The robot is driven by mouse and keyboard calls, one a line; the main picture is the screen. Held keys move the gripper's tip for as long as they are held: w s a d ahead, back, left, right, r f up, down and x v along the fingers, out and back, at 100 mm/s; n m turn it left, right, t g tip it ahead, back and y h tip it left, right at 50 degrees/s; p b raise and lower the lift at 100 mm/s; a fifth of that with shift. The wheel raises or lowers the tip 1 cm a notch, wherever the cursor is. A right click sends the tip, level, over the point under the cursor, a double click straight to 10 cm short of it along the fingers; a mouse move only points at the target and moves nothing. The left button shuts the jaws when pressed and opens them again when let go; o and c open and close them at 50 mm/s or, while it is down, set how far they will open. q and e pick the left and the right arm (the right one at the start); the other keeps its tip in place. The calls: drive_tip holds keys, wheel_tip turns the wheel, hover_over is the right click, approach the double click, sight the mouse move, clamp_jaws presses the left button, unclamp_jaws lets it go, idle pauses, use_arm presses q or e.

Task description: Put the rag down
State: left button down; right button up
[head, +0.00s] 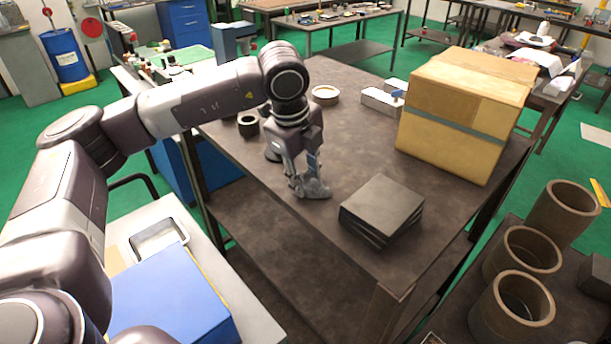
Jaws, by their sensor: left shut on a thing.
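My left gripper (309,182) points down over the dark brown table (345,125). It is shut on a small grey rag (316,190), which sits at or just above the table top near its left front edge. I cannot tell whether the rag touches the table. My right gripper is not in view.
Stacked dark plates (382,208) lie right of the rag. A large cardboard box (466,112) stands behind them. A dark ring (248,126), a pale ring (325,95) and metal blocks (382,101) are farther back. Brown tubes (512,300) stand at lower right. The table's middle is clear.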

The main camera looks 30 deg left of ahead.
use_arm(q)
drive_tip(key=c, duration=1.4)
unclamp_jaws()
drive_tip(key=shift+f, duration=0.1)
drive_tip(key=shift+r+p, duration=0.25)
drive_tip(key=shift+p, duration=0.05)
drive_tip(key=shift+r+b, duration=0.35)
drive_tip(key=b+v, duration=0.2)
drive_tip(key=v, duration=0.9)
drive_tip(key=shift+s, duration=0.15)
